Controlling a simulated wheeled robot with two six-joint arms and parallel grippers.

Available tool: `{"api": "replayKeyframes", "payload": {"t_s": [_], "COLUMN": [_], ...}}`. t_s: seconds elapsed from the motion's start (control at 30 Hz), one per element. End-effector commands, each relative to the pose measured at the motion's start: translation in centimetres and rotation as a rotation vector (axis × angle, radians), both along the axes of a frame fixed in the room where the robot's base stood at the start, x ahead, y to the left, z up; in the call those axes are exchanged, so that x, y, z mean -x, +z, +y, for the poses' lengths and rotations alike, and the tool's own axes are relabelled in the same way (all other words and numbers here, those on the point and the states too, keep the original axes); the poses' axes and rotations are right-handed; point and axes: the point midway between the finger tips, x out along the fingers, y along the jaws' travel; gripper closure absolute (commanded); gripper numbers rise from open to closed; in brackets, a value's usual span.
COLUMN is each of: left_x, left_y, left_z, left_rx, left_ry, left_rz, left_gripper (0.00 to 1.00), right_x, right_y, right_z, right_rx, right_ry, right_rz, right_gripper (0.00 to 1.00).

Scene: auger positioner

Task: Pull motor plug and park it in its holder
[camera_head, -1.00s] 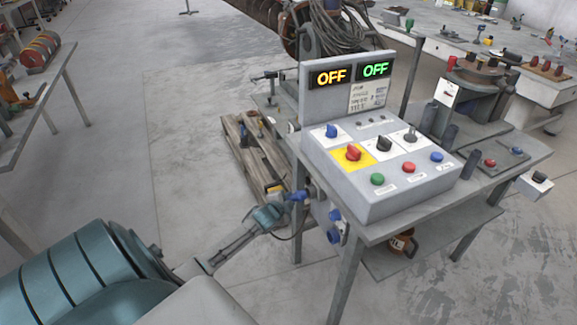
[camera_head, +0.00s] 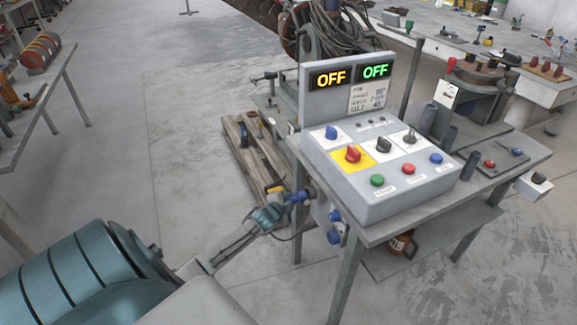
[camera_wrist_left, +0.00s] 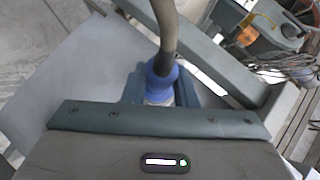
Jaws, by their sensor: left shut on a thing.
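The motor plug is blue; in the head view its blue body (camera_head: 296,198) shows at the left side of the control box, close to a dark round fitting (camera_head: 310,193). I cannot tell whether it is seated there or apart from it. My left gripper (camera_head: 284,204) is shut on the plug. In the left wrist view the blue plug (camera_wrist_left: 160,78) sits between the teal fingers, with a thick grey cable running up from it. My right gripper is out of view.
The grey control box (camera_head: 385,203) with coloured knobs and two OFF displays stands on a metal table (camera_head: 490,213). A table leg (camera_head: 343,277) stands below it. A wooden pallet (camera_head: 245,160) lies behind my left gripper.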

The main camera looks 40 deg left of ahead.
Motion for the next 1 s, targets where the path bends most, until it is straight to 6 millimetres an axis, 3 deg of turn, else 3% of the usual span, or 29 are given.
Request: {"api": "replayKeyframes", "payload": {"t_s": [1.0], "left_x": [-2.2], "left_y": [0.1], "left_z": [-0.9], "left_rx": [0.0], "left_ry": [0.0], "left_rz": [-0.001], "left_gripper": [1.0], "right_x": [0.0], "right_y": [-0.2], "right_z": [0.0], "right_rx": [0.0], "right_ry": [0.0], "right_rz": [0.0], "right_gripper": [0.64]}}
